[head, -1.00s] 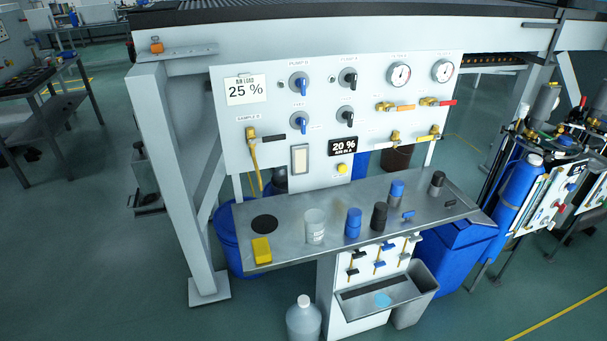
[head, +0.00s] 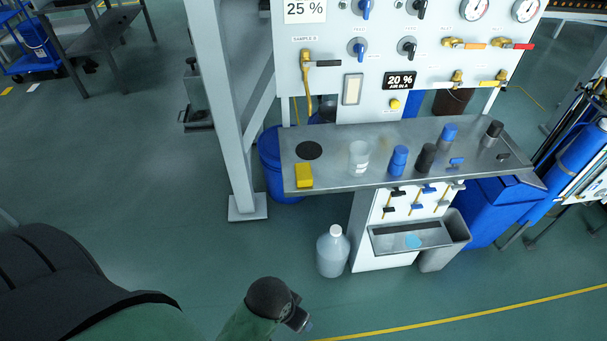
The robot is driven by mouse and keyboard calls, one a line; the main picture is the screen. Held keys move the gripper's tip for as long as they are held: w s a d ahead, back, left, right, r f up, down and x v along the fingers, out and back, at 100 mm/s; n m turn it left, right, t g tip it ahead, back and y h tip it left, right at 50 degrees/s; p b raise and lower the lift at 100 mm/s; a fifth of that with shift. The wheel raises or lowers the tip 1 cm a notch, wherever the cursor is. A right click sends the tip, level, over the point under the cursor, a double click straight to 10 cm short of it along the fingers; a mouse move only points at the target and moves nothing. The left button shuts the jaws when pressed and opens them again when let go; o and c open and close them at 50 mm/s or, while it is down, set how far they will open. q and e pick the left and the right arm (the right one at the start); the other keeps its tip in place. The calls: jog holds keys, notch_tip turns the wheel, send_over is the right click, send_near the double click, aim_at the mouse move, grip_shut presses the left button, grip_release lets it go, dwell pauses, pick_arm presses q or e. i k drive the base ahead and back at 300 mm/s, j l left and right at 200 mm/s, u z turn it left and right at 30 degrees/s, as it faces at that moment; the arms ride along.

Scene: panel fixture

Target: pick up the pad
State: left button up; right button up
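I cannot tell for sure which thing is the pad. A yellow block (head: 304,176) lies at the front left corner of the metal shelf (head: 325,178). A flat black disc (head: 309,150) lies just behind it on the shelf. A flat light-blue round piece (head: 412,241) lies in the small tray (head: 380,246) below the shelf. Nothing of mine touches any of them. Green and dark parts of my own body show at the bottom left, but I make out no gripper fingers.
A clear cup (head: 359,157), blue-capped bottles (head: 398,160) and dark bottles (head: 426,158) stand on the shelf. The panel (head: 430,65) with valves rises behind. A white post (head: 222,110) stands left. A jug (head: 333,252) stands on the floor.

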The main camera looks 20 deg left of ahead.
aim_at(304, 176)
jog(key=u, duration=0.8)
